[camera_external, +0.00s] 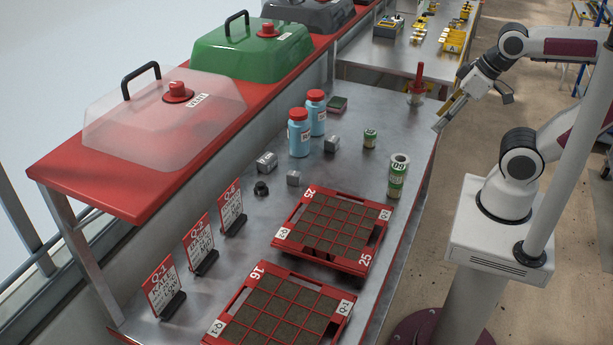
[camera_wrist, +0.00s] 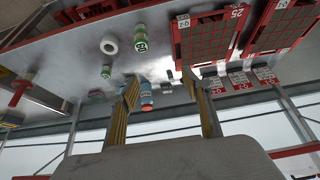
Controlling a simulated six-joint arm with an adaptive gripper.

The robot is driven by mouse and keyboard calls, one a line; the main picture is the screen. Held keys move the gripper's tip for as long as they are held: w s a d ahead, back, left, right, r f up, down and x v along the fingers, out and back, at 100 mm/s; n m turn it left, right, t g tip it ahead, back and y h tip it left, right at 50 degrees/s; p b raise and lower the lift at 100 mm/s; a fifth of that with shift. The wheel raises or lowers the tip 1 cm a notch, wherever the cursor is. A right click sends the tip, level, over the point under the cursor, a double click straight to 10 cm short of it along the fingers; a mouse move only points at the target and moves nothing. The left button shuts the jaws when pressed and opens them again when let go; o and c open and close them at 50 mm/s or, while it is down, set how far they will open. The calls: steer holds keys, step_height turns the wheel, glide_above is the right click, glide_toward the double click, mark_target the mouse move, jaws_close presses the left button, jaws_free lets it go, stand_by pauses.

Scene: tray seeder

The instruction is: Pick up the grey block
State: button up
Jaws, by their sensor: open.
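Several small grey blocks stand on the metal bench in the external view: one grey block (camera_external: 267,162) left of the blue bottles, a smaller grey block (camera_external: 293,178) in front of them, and another grey block (camera_external: 331,144) to their right. I cannot tell which one the task names. My gripper (camera_external: 441,122) is open and empty, above the bench's right edge and well apart from the blocks. In the wrist view, its two yellowish fingers (camera_wrist: 163,82) are spread. The blocks are too small there to tell apart clearly.
Two blue bottles (camera_external: 299,132) with red caps stand among the blocks. A green-labelled roll (camera_external: 398,176), a small can (camera_external: 370,138) and a red-handled tool (camera_external: 417,84) stand nearer the arm. Red seed trays (camera_external: 382,228) fill the front. A red shelf (camera_external: 150,205) borders the left.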

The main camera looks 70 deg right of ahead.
steer(key=c, duration=0.6)
steer(key=shift+w, duration=0.1)
steer(key=w+f+t, duration=0.2)
steer(key=w+f, duration=0.3)
steer(key=w, duration=0.7)
steer(key=w+f+t, duration=0.2)
steer(key=w+f, duration=0.3)
steer(key=w, duration=0.7)
steer(key=shift+w+a+f+n+t+y, duration=0.2)
steer(key=shift+w+f+t, duration=0.65)
steer(key=shift+f, duration=1.95)
steer(key=shift+w+a+f+n+t+y, duration=0.15)
steer(key=shift+w+f+t, duration=0.7)
steer(key=shift+f, duration=1.9)
steer(key=shift+w+a+f+n+t+y, duration=0.25)
steer(key=shift+w+f, duration=1.05)
steer(key=shift+f, duration=1.5)
